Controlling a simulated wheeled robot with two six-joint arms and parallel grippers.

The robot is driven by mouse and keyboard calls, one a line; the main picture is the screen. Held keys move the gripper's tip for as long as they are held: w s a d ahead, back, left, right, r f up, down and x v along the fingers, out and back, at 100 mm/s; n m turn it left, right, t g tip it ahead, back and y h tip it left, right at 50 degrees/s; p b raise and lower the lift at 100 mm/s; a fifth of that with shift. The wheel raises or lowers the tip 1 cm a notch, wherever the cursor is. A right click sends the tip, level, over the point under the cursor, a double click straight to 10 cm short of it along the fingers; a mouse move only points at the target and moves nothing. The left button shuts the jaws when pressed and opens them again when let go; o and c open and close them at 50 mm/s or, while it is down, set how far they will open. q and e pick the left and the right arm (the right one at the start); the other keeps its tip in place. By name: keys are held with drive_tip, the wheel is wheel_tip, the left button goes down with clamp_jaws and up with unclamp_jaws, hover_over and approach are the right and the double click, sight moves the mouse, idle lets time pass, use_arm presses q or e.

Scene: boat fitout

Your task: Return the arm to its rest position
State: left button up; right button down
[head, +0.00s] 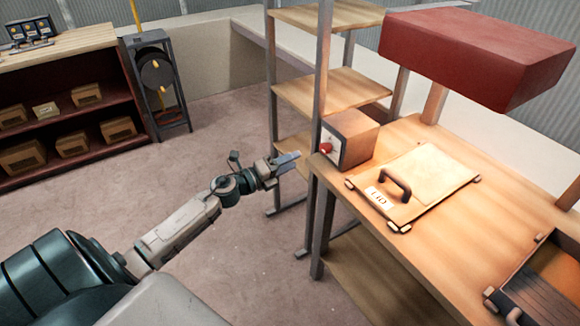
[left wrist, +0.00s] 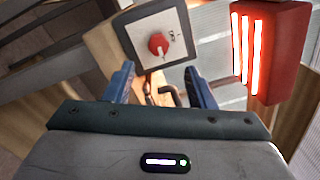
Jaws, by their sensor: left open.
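My left arm reaches in from the lower left of the head view. Its gripper (head: 288,160) is held over the floor, just left of the workbench and close to a switch box (head: 352,138) with a red knob. In the left wrist view the two blue fingers of the left gripper (left wrist: 163,88) stand apart with nothing between them. The white plate and red knob (left wrist: 157,43) of the switch box show beyond the fingertips, apart from them. My right gripper is not in view.
The wooden workbench (head: 440,145) carries a lid panel (head: 432,172) with a black handle and an open box (head: 545,285). A red lamp housing (head: 480,50) hangs above. A shelf rack (head: 322,88) stands behind the gripper. The floor (head: 225,120) to the left is clear.

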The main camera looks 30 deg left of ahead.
use_arm(q)
drive_tip(key=shift+s+a, duration=0.15)
drive_tip(key=shift+s, duration=0.05)
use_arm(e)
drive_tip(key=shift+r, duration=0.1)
use_arm(q)
drive_tip(key=shift+w+f, duration=0.1)
